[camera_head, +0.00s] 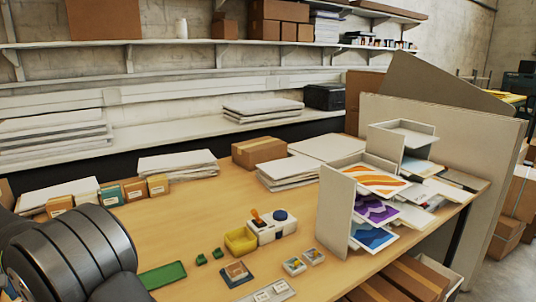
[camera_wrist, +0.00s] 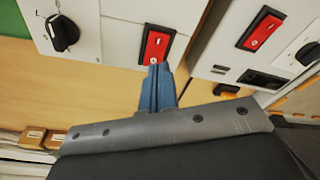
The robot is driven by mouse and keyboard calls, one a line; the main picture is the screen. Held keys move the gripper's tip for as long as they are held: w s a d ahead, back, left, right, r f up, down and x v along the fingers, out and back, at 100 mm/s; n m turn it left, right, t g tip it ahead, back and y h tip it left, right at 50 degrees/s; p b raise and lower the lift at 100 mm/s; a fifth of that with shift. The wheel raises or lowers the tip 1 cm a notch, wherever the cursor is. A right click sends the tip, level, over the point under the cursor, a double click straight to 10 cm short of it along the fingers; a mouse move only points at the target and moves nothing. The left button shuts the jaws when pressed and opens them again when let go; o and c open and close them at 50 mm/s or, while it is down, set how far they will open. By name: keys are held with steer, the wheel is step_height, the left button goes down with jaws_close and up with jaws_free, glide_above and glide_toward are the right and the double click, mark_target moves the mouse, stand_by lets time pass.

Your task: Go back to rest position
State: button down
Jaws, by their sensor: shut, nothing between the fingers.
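My gripper (camera_wrist: 157,72) shows in the wrist view as blue fingers closed together, with nothing between them. Its tips overlap the lower end of a red rocker switch (camera_wrist: 158,44) on a light panel (camera_wrist: 105,40); I cannot tell whether they touch it. A black knob (camera_wrist: 62,33) sits on the same panel, to the left. A second light panel (camera_wrist: 222,62) to the right carries another red switch (camera_wrist: 262,28) and a black knob (camera_wrist: 307,53). In the head view, my dark arm fills the lower left and my gripper is out of the picture.
A sorter (camera_head: 336,212) with coloured prints stands at the right. The table's middle has free room.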

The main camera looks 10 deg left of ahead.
step_height(320, 180, down, 5)
steer(key=shift+f, duration=0.1)
steer(key=shift+r, duration=0.2)
step_height(320, 180, up, 15)
steer(key=s+d+m+t, duration=0.1)
steer(key=s+m, duration=0.1)
steer(key=m, duration=0.4)
steer(key=shift+d+f+t, duration=0.15)
steer(key=shift+d+t, duration=0.15)
steer(key=shift+d, duration=0.05)
stand_by(1.0)
